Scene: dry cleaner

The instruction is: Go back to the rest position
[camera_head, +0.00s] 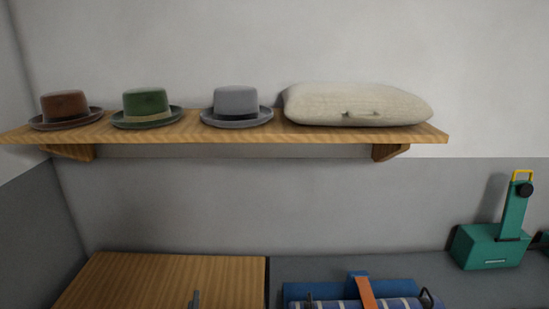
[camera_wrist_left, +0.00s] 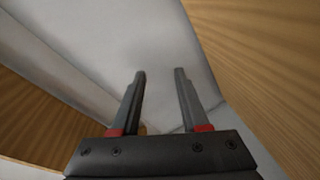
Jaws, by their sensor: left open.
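The rest of that arm is out of the picture. In the left wrist view my left gripper (camera_wrist_left: 160,72) is open, with two dark fingers with red bases apart and nothing between them. A pale grey surface lies beyond the fingers, with wood on both sides. My right gripper is not in view.
A wall shelf (camera_head: 240,134) holds brown (camera_head: 66,106), green (camera_head: 147,104) and grey (camera_head: 236,103) hats and a cream cushion-like bundle (camera_head: 355,104). Below, a grey counter (camera_head: 385,265) bears a blue item (camera_head: 320,289) with an orange strap and a green device (camera_head: 488,246).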

